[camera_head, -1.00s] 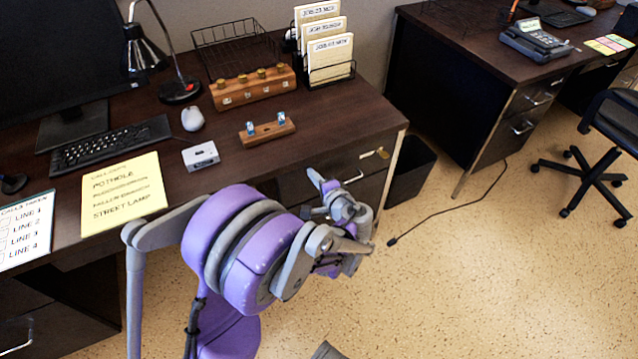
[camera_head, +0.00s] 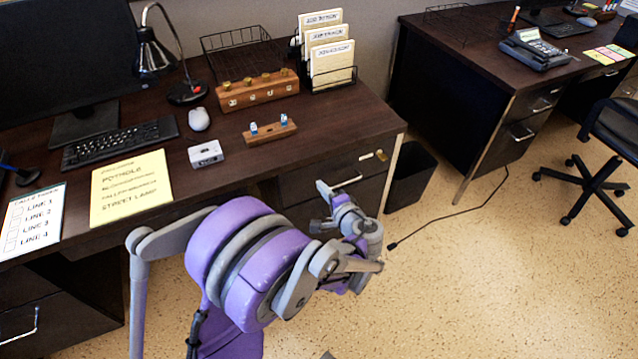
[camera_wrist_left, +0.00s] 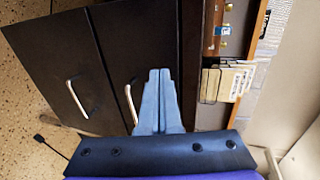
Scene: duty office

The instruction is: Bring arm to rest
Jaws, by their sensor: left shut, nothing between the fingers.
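My left arm is purple and grey and comes in from the left in the head view. Its left gripper (camera_head: 322,188) is in front of the near desk's drawer side, at the right end of that desk. In the left wrist view the two grey fingers (camera_wrist_left: 160,74) are together, with nothing between them. Dark drawer fronts with metal handles (camera_wrist_left: 84,97) lie beyond the fingers. Whether the fingers touch the desk cannot be told, but they appear apart from it. My right gripper is not in view.
The near desk (camera_head: 365,115) bears a keyboard (camera_head: 120,142), a mouse (camera_head: 199,119), a lamp (camera_head: 150,55), a wooden block (camera_head: 257,92) and a file rack (camera_head: 333,80). A black bin (camera_head: 412,178) stands beside it. Open floor (camera_head: 480,270) lies to the right, with an office chair (camera_head: 590,160).

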